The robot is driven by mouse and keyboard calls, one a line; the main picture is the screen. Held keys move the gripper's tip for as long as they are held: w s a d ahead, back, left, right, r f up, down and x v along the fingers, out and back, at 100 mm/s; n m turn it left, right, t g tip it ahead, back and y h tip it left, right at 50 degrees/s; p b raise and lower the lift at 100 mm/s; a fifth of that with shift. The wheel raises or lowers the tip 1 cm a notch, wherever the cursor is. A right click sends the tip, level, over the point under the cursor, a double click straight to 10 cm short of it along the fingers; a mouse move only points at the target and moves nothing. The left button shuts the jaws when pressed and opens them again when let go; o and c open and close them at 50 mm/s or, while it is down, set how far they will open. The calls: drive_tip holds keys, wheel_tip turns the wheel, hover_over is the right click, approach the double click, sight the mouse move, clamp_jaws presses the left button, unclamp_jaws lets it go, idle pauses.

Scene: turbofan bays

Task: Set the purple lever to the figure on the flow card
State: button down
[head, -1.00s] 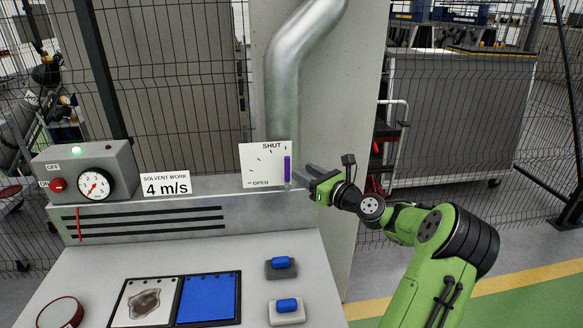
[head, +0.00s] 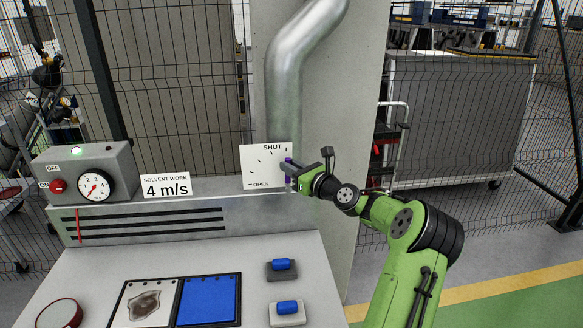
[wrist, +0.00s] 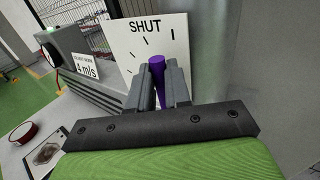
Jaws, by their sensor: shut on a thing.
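The purple lever (wrist: 157,66) stands in front of a white plate (head: 259,166) marked SHUT at the top and OPEN at the bottom, with tick marks between. My gripper (head: 287,170) is shut on the lever; in the wrist view its grey fingers (wrist: 160,84) sit on either side of the lever, whose top shows between them. The flow card (head: 166,184) reads "SOLVENT WORK 4 m/s" and stands left of the plate. A round dial (head: 95,186) with a red needle and figures is on the grey box at the left; its needle points to the lower left.
The grey box (head: 120,160) has a red button (head: 57,185) and a lit green lamp (head: 76,150). A slotted hood (head: 200,240) runs below the plate. Blue blocks (head: 287,307), a blue panel (head: 209,298) and a stained tile (head: 145,304) lie on the bench. A metal duct (head: 284,90) rises behind.

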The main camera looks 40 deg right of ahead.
drive_tip(key=shift+w+a+r+p, duration=0.1)
drive_tip(key=shift+p, duration=0.3)
drive_tip(key=w+a+f+n+g+h+p, duration=0.4)
drive_tip(key=a+n+g, duration=0.3)
drive_tip(key=n, duration=0.2)
drive_tip(key=shift+w+f+n+p, duration=0.3)
drive_tip(key=shift+f+n+p, duration=0.1)
drive_tip(key=shift+f+p, duration=0.35)
drive_tip(key=shift+g, duration=0.3)
idle(0.3)
drive_tip(key=c, duration=1.1)
unclamp_jaws()
